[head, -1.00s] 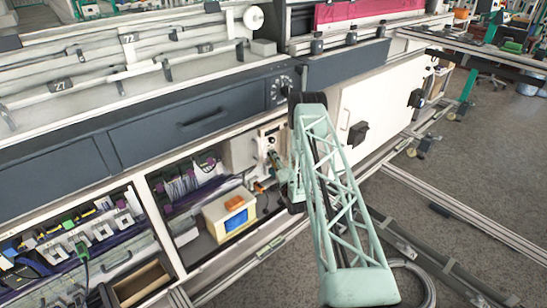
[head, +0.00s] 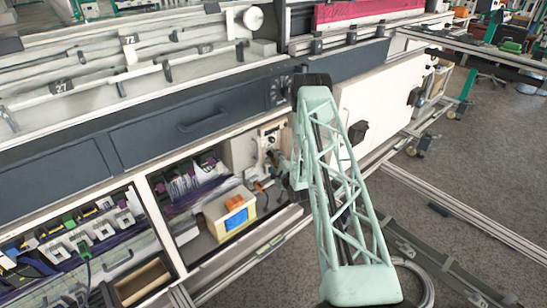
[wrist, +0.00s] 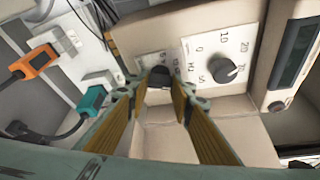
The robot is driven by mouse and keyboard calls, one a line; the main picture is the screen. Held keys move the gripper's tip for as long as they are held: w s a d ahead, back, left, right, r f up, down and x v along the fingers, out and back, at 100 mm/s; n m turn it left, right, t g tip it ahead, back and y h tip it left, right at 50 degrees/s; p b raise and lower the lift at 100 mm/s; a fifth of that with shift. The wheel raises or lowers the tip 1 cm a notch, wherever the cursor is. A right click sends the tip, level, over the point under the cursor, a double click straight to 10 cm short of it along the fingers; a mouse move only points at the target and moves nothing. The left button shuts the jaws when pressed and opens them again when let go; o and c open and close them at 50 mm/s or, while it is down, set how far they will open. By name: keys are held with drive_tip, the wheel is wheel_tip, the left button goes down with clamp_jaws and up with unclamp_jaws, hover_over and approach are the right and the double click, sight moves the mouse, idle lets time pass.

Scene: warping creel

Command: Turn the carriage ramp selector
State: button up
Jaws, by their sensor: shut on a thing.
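My gripper (wrist: 160,86) has its two yellow-padded fingers closed on a small dark knob (wrist: 160,73). The knob sits in front of a partly hidden white scale plate on a beige panel. The fingers hide the knob's lower part and some of the plate's marks, so its setting is unclear. A second dark round knob (wrist: 222,70), on a white plate with numbers such as 10 and 20, stands to the right, apart from the fingers. In the head view the panel (head: 270,134) shows beside my arm, where the gripper is mostly hidden. No label names either knob.
In the wrist view an orange plug (wrist: 38,60) and a teal plug (wrist: 92,99) with cables lie left of the fingers. A dark display unit (wrist: 295,55) stands at the right.

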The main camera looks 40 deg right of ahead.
drive_tip(key=o, duration=0.6)
drive_tip(key=shift+s, duration=0.1)
drive_tip(key=shift+v, duration=5.95)
drive_tip(key=shift+r, duration=0.1)
